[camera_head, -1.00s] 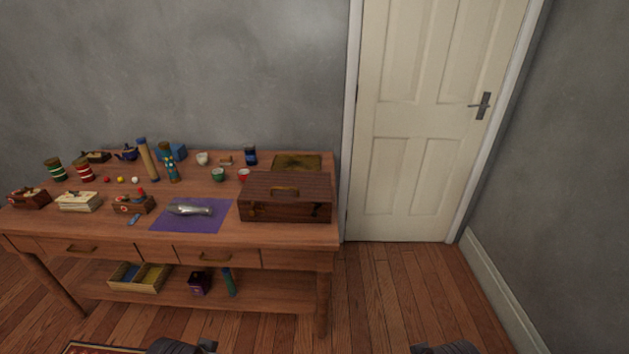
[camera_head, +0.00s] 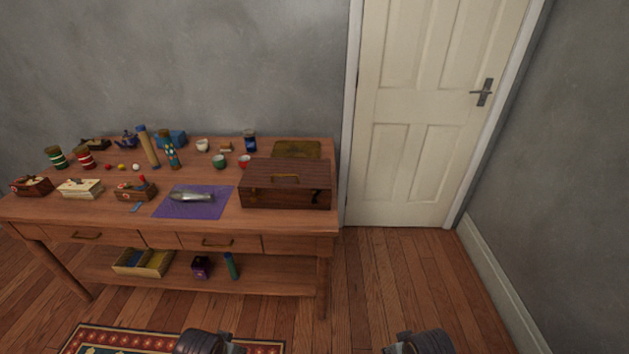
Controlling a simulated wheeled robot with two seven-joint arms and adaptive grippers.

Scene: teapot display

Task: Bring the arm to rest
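At the bottom edge of the head view are dark, cropped ends of my two arms. My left gripper (camera_head: 228,347) is at the lower middle-left, over the patterned rug. My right gripper (camera_head: 402,347) is at the lower right of the middle, over the wood floor. Both are apart from the table and touch nothing that I can see. Their fingers are mostly cut off by the frame, so their opening does not show. I see no object held in either.
The wooden table (camera_head: 290,225) stands ahead with a brown case (camera_head: 285,188), a purple cloth (camera_head: 215,208) bearing a silvery object (camera_head: 190,196), a blue teapot (camera_head: 127,140), cups and boxes. A rug (camera_head: 130,338) lies in front. Floor before the door (camera_head: 415,170) is clear.

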